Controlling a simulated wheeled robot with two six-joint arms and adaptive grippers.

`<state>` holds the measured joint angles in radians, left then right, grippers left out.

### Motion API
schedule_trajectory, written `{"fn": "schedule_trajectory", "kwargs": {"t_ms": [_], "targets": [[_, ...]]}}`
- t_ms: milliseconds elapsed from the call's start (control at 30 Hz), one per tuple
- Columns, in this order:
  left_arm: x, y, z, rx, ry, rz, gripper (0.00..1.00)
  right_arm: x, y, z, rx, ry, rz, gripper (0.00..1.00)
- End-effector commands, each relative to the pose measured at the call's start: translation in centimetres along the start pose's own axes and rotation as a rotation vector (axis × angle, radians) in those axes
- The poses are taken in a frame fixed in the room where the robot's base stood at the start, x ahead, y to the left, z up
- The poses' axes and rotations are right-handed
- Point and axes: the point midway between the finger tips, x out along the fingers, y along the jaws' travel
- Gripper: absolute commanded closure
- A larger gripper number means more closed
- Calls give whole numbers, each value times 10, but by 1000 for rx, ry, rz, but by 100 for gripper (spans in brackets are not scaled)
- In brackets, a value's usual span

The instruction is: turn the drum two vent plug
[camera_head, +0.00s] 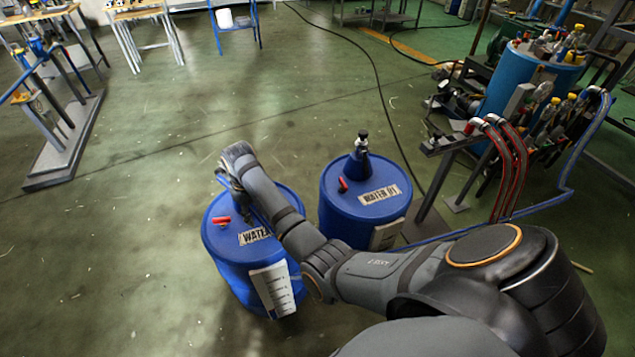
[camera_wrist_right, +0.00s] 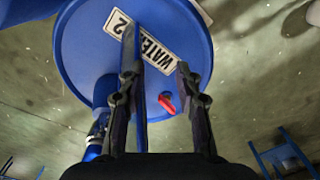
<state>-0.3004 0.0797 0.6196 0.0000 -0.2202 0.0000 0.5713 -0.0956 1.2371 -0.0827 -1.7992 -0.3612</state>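Drum two, a blue drum (camera_head: 228,262) labelled WATER, stands on the floor at centre left. In the right wrist view its lid (camera_wrist_right: 80,50) shows a white label (camera_wrist_right: 160,57) ending in 2. A small red plug (camera_head: 221,220) is on its lid; it also shows in the wrist view (camera_wrist_right: 167,103), beside my right finger. My right gripper (camera_wrist_right: 156,48) is open, with its fingers apart over the lid and nothing visibly gripped. In the head view my right gripper (camera_head: 232,184) is over the lid's far side, beyond the red plug. My left gripper is out of view.
A second blue drum (camera_head: 350,220), labelled WATER 01, stands just right, with a red plug (camera_head: 342,185) and a black-capped fitting (camera_head: 362,142). A blue vessel (camera_head: 512,88) with red hoses (camera_head: 512,160) stands farther right. The floor left of drum two is clear.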

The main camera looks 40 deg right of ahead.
Motion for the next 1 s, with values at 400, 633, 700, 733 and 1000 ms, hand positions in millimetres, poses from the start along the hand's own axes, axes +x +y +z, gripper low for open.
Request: {"fn": "schedule_trajectory", "kwargs": {"t_ms": [400,633,700,733,1000], "targets": [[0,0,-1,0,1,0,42,44,7,92,159,81,61,66],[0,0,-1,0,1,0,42,47,4,132,210,123,90,66],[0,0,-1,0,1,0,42,46,3,139,219,132,95,66],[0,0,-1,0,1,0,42,46,2,142,222,134,97,66],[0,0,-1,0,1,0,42,46,2,147,228,141,101,66]]}}
